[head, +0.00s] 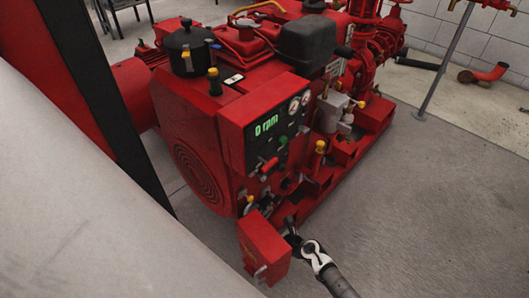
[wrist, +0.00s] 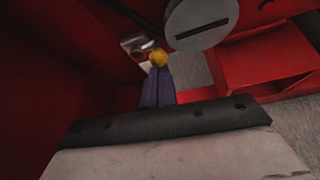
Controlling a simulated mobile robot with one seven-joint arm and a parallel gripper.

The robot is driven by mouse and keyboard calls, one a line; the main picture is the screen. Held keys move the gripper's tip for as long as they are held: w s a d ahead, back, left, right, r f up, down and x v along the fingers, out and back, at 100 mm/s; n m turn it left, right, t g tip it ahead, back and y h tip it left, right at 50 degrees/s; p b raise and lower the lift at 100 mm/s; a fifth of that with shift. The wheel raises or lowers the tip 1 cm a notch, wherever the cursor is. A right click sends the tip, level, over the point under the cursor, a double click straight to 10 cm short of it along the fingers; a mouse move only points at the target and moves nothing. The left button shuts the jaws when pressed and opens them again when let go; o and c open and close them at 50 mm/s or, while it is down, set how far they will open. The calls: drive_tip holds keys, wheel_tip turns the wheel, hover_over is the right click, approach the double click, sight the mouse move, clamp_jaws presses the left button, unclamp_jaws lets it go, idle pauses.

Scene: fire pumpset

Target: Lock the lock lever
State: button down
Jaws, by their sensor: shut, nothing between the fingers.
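A red pump engine (head: 210,140) with a control panel reading "0 rpm" fills the middle of the head view. In the wrist view a small metal plate (wrist: 136,44) with a round yellow knob (wrist: 158,58) lies just beyond the fingertips; I cannot tell for sure whether this is the lock lever. My gripper (wrist: 160,72) is shut and empty, its bluish fingers close together just below the knob. I cannot tell whether they touch it. In the head view my gripper (head: 289,222) is low, in front of the engine, beside a small red box (head: 263,247).
A grey slotted disc (wrist: 201,20) is close above right of my fingers in the wrist view, with red walls to the left and a red tray-like part (wrist: 265,68) at right. Open concrete floor (head: 430,210) lies right of the engine.

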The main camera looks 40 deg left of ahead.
drive_tip(key=shift+a+r+n+t+p, duration=0.1)
drive_tip(key=shift+r+n+t+p, duration=0.3)
drive_tip(key=shift+n, duration=0.1)
drive_tip(key=shift+s+r+p, duration=0.15)
drive_tip(key=shift+r+p, duration=0.2)
drive_tip(key=shift+p, duration=0.35)
idle(2.8)
drive_tip(key=shift+r, duration=0.1)
idle(0.4)
